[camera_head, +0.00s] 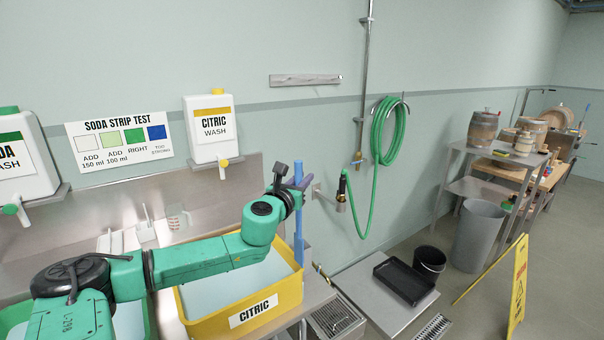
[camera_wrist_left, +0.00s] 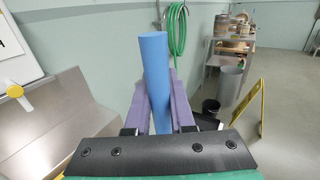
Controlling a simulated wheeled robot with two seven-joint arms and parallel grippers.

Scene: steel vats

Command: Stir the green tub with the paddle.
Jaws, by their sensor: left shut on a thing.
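The green tub (camera_head: 16,318) is at the lower left of the head view, with pale liquid in it; my left arm hides much of it. My left gripper (camera_head: 296,184) is shut on the blue shaft of the paddle (camera_head: 298,228), which stands about upright. The shaft shows between the purple fingers in the left wrist view (camera_wrist_left: 155,75). The gripper and paddle are at the right end of the yellow CITRIC tub (camera_head: 290,291), well to the right of the green tub. I cannot tell whether the paddle's lower end is inside the yellow tub. My right gripper is not seen.
A white CITRIC WASH bottle (camera_head: 210,133) and a SODA bottle (camera_head: 27,158) hang on the wall behind the tubs. A green hose (camera_head: 388,130) hangs to the right. A low platform with a black tray (camera_head: 404,279) stands right of the counter.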

